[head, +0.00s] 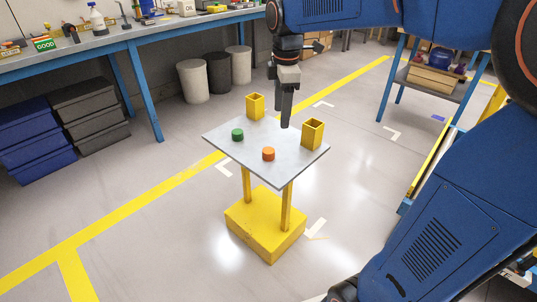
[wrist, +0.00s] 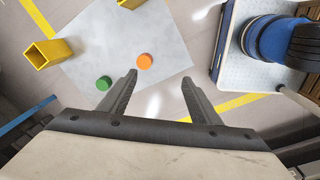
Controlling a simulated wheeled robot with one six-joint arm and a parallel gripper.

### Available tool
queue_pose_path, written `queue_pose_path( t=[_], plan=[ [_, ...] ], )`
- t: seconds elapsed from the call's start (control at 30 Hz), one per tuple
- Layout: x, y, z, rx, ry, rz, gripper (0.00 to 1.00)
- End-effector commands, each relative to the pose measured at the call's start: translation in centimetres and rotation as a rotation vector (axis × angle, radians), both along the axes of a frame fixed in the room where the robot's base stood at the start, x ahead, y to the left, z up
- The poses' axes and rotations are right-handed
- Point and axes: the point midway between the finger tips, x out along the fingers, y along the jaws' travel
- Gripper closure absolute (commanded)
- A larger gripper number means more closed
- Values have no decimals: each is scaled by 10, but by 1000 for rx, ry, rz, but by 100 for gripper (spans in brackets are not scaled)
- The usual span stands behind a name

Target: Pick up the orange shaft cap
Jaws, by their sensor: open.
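The orange shaft cap (head: 268,154) is a short round cap lying on the small light-grey tabletop (head: 262,172), near its front edge. In the wrist view the orange cap (wrist: 145,61) shows beyond my fingertips, nearer the left finger. A similar green cap (head: 237,134) sits to its left in the head view, and the green cap (wrist: 104,83) is beside my left finger in the wrist view. My gripper (head: 285,125) points down above the table. In the wrist view my gripper (wrist: 159,72) has its fingers spread wide with nothing between them.
Two yellow square open-topped holders, one at the back left (head: 255,106) and one at the right (head: 312,134), stand on the tabletop. The yellow pedestal base (head: 265,232) is below. A blue-legged workbench (head: 130,38) and stacked bins (head: 88,112) stand left. Floor around the pedestal is clear.

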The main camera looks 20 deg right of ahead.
Motion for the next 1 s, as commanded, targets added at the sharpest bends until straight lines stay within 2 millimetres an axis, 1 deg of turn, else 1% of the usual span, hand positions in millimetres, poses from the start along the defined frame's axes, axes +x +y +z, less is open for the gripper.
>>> queue_pose_path(
  t=[0.03, 0.1, 0.2, 0.3, 0.47, 0.57, 1.0],
  plan=[
    [14, 4, -2, -6, 17, 60, 43],
    [30, 9, -4, -12, 35, 147, 43],
    [48, 15, -7, -18, 57, 246, 43],
    [59, 19, -9, -21, 70, 313, 43],
    [66, 21, -14, -22, 79, 355, 43],
    [65, 21, -27, -22, 82, 356, 43],
    [65, 20, -104, -23, 82, 354, 43]
  ],
)
